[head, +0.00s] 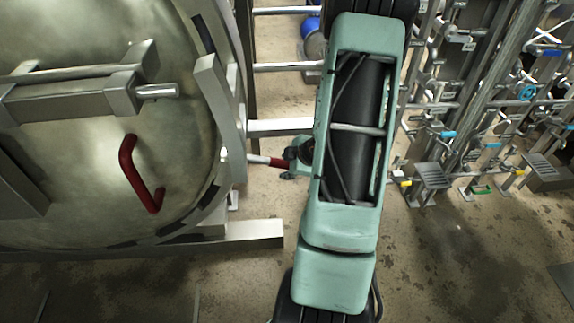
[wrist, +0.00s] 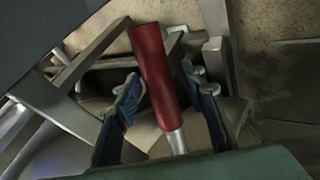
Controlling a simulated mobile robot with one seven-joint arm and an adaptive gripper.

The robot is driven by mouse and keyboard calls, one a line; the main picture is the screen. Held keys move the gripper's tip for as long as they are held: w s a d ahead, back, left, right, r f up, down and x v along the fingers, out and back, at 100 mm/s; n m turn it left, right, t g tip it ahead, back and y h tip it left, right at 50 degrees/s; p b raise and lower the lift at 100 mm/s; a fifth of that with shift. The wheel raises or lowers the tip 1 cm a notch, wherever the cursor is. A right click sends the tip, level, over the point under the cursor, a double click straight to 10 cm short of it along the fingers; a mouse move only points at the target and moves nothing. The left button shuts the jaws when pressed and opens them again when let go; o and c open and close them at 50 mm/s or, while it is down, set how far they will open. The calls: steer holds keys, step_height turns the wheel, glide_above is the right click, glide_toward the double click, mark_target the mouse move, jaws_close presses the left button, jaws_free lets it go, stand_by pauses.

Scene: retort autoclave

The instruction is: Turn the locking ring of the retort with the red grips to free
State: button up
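The retort's round metal door (head: 90,195) fills the left of the head view. The steel locking ring (head: 232,125) curves along its right edge. A rod with a red grip (head: 277,162) sticks out to the right from the ring. My gripper (head: 294,160) is at the outer end of this grip, partly hidden behind my arm. In the wrist view the red grip (wrist: 153,70) runs between the two blue-padded fingers of my gripper (wrist: 165,90). The fingers stand apart, one on each side, with small gaps visible beside the grip.
A bent red handle (head: 133,175) is fixed on the door face. A steel beam (head: 255,233) runs low beside the retort. Racks of pipes and valves (head: 480,110) stand at the right. Bare floor (head: 450,255) lies at the lower right.

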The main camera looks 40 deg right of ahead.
jaws_close()
stand_by(0.3)
steer(key=d+r+h+p, duration=0.1)
steer(key=d+r+p, duration=0.1)
steer(key=r+p, duration=0.5)
steer(key=s+d+r+n+g+h+p, duration=0.1)
steer(key=d+r+p, duration=0.1)
steer(key=r+p, duration=0.5)
steer(key=shift+s+d+r, duration=0.15)
steer(key=shift+s+r, duration=0.1)
steer(key=shift+r, duration=3.15)
steer(key=shift+c, duration=2.2)
jaws_free()
steer(key=o, duration=0.4)
steer(key=shift+s+r, duration=0.2)
steer(key=shift+s, duration=0.1)
steer(key=shift+o, duration=0.2)
steer(key=shift+f, duration=0.2)
